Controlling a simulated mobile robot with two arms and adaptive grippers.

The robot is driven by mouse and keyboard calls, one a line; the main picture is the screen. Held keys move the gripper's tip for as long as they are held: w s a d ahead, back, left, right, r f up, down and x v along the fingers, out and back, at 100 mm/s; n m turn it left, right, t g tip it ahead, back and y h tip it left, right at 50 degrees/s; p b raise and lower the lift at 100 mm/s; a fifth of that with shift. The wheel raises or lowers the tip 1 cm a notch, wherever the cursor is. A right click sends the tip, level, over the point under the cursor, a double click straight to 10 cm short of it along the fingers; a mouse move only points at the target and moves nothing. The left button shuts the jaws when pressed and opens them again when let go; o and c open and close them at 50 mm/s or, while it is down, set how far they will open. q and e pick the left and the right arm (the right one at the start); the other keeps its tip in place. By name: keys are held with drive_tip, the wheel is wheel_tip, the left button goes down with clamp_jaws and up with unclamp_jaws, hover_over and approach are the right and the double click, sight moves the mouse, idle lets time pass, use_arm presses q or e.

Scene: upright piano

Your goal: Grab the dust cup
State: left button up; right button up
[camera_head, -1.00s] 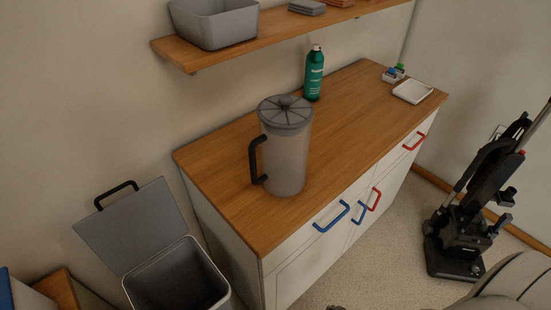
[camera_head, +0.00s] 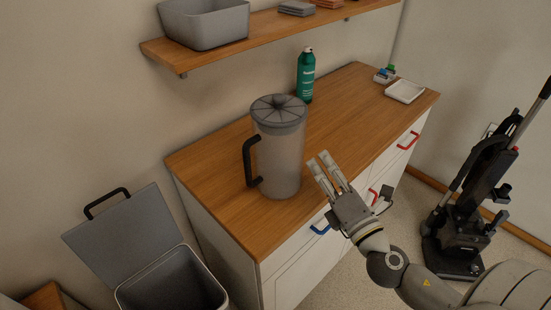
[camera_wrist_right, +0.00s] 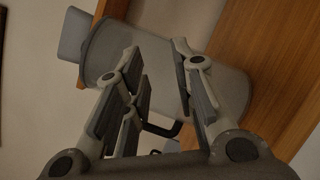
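The dust cup (camera_head: 280,165) is a tall, cloudy grey cylinder with a ribbed dark grey lid and a black handle on its left side. It stands upright on the wooden cabinet top, near the front left. My right gripper (camera_head: 319,158) is open and empty, just right of the cup in the head view, with its fingers pointing up and left. In the right wrist view, a cloudy grey body that looks like the cup (camera_wrist_right: 160,72) lies beyond the spread fingers (camera_wrist_right: 157,55). I cannot tell whether they touch it. My left gripper is not in view.
The wooden-topped cabinet (camera_head: 230,200) has blue and red handles. A green spray bottle (camera_head: 306,75) and a white tray (camera_head: 405,91) stand behind. A shelf with a grey bin (camera_head: 205,25) hangs above. An open-lidded bin (camera_head: 170,280) is at left, a black vacuum (camera_head: 465,210) at right.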

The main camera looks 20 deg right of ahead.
sight(249, 181)
drive_tip(key=s+a+f+n+g+y, duration=0.15)
drive_tip(key=a+n+y, duration=0.3)
drive_tip(key=n, duration=0.45)
drive_tip(key=a+n+g+y, duration=0.3)
drive_tip(key=a+n+y, duration=0.15)
drive_tip(key=n, duration=0.45)
drive_tip(key=shift+y, duration=0.3)
drive_tip(key=p+x, duration=0.5)
drive_tip(key=x, duration=0.5)
drive_tip(key=shift+w+a, duration=0.15)
drive_tip(key=shift+w, duration=0.15)
clamp_jaws()
